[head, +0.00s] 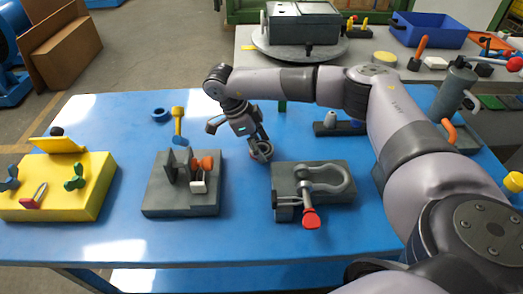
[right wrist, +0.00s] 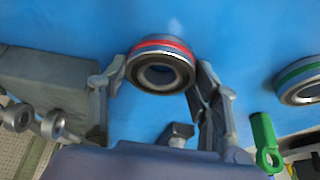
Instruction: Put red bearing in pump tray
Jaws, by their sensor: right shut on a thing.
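The red bearing (right wrist: 160,66), a metal ring with a red band, sits between the fingertips of my right gripper (right wrist: 160,80) in the right wrist view. My right gripper is shut on it, over the blue table. In the head view my right gripper (head: 260,150) points down between two grey blocks, and its fingers mostly hide the bearing. I cannot tell whether the bearing touches the table. A grey pump-like cylinder (head: 455,92) stands at the right on a grey base (head: 462,141), partly behind my arm. I cannot tell which thing is the pump tray. My left gripper is not in view.
A grey clamp block (head: 343,205) is right of the gripper and a grey fixture (head: 155,200) left of it. A yellow fixture (head: 98,200) stands far left. A blue ring (head: 160,115) lies behind. A green-banded bearing (right wrist: 300,80) shows in the right wrist view.

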